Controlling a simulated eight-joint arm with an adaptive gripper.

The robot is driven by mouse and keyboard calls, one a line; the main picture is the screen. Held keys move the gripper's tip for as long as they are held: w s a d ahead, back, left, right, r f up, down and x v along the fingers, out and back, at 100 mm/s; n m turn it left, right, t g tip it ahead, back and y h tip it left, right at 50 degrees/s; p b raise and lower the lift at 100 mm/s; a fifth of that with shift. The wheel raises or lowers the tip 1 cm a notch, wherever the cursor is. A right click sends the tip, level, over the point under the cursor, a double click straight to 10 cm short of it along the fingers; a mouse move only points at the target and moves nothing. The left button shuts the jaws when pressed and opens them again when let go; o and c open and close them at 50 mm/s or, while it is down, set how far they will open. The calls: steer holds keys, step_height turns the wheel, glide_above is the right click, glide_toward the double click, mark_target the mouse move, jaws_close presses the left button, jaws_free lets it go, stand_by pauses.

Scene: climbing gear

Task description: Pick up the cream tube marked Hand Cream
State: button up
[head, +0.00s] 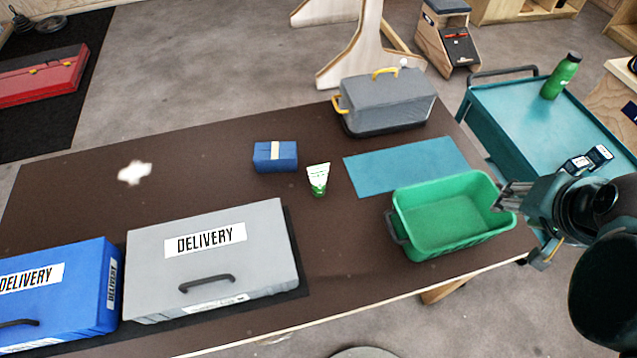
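A small white tube with a green cap (318,179) stands upright, cap down, near the middle of the brown table. Its print is too small to read. It stands just right of a blue box with a pale band, apart from it. My gripper (508,196) is at the right, by the right rim of the green bin and far from the tube. Its fingers point left; whether they are open or shut is unclear at this angle.
The green bin (450,240) stands at the table's (350,240) right end. A teal mat (405,167), a grey case with yellow handles (392,98), the blue box (275,158), and grey (215,265) and blue (60,300) delivery cases surround the tube. A teal cart (520,115) carries a green bottle (561,76).

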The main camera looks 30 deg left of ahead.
steer(key=w+a+m+g+p, duration=0.25)
steer(key=w+a, duration=0.25)
steer(key=a, duration=0.6)
steer(key=m+g+p, duration=0.3)
steer(key=m, duration=0.5)
glide_above(318, 171)
steer(key=w+d, duration=0.6)
steer(key=d, duration=0.4)
step_height(318, 171, down, 10)
steer(key=s+a+f, duration=0.1)
steer(key=a+f, duration=0.1)
steer(key=a, duration=0.1)
steer(key=s+a+f+m, duration=0.1)
steer(key=s+a+f, duration=0.1)
steer(key=a, duration=0.1)
steer(key=s+a+f+m+p, duration=0.1)
steer(key=s+a+f, duration=0.1)
steer(key=a, duration=0.1)
steer(key=shift+a+g, duration=0.25)
steer(key=shift+s+a+f+m+h, duration=0.25)
steer(key=shift+s+a+f+h, duration=0.05)
steer(key=shift+s+a+f, duration=0.1)
steer(key=shift+f, duration=1.3)
